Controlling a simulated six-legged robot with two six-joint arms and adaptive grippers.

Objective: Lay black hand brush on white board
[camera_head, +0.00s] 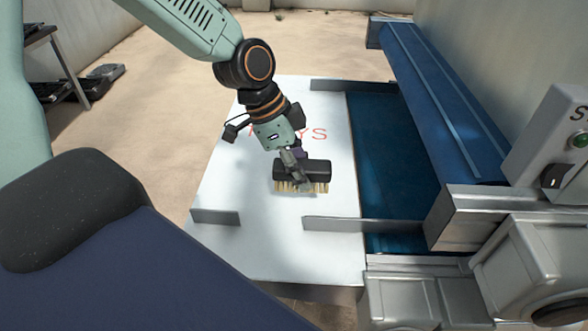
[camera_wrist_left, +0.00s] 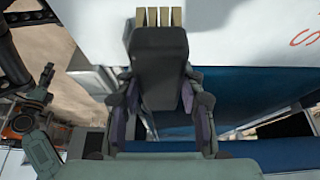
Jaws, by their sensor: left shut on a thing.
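The black hand brush (camera_head: 318,170) with pale bristles is in my left gripper (camera_head: 297,168), over the middle of the white board (camera_head: 240,262). Its bristles point down toward the board; I cannot tell whether they touch it. My left gripper is shut on the brush. In the left wrist view the brush's black body (camera_wrist_left: 160,55) sits between the two fingers (camera_wrist_left: 160,100), with the bristles (camera_wrist_left: 158,16) at the top. Red lettering (camera_head: 313,134) on the board is partly hidden by my left arm. My right gripper is not in view.
Low metal rails (camera_head: 330,224) stand at the near and far sides of the board. A blue conveyor bed (camera_head: 390,150) adjoins its right side, with a blue-topped machine (camera_head: 440,90) beyond. A control box with a green button (camera_head: 579,139) is at right. The board's near part is clear.

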